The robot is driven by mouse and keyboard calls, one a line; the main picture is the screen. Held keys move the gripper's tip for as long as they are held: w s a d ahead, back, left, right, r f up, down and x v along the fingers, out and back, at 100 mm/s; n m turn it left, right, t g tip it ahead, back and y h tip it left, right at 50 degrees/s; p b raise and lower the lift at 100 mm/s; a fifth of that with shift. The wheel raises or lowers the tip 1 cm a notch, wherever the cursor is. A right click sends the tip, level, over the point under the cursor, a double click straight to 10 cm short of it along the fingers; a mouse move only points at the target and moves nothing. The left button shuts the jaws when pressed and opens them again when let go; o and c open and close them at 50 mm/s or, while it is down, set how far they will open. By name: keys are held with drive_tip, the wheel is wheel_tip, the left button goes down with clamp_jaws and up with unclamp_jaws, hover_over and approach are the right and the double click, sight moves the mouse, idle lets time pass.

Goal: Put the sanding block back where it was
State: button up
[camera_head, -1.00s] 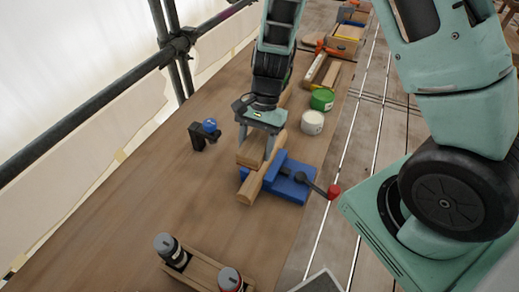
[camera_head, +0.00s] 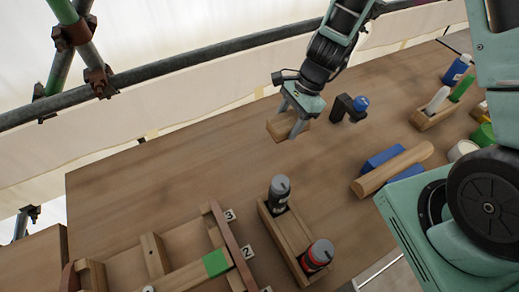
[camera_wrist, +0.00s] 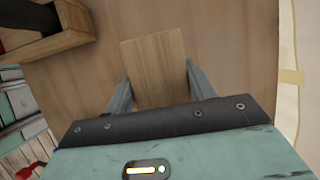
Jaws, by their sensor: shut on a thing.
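The sanding block is a plain light-wood block (camera_head: 281,129) between the fingers of my gripper (camera_head: 290,120), near the back edge of the workbench (camera_head: 160,162). My gripper is shut on it, pointing down. In the wrist view the block (camera_wrist: 152,60) lies between the two grey fingers, with bare bench around it. I cannot tell whether its underside touches the bench. The turned wooden piece (camera_head: 395,168) lies over the blue vise (camera_head: 382,157) to the right, apart from my gripper.
A black bracket with a blue knob (camera_head: 361,103) stands just right of my gripper. A wooden holder (camera_head: 288,244) with two bottles is in front. A numbered wooden jig (camera_head: 207,258) is at front left. Scaffold pipe (camera_head: 215,54) runs behind. The bench's left part is clear.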

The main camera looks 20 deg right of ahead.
hover_over(278, 153)
drive_tip(key=d, duration=0.1)
drive_tip(key=f, duration=0.5)
drive_tip(key=shift+w+d, duration=0.15)
drive_tip(key=shift+w, duration=0.05)
drive_tip(key=shift+f+p, duration=0.3)
drive_tip(key=shift+f, duration=2.2)
drive_tip(key=shift+f, duration=0.2)
drive_tip(key=o, duration=1)
drive_tip(key=shift+c, duration=0.2)
drive_tip(key=shift+r, duration=0.15)
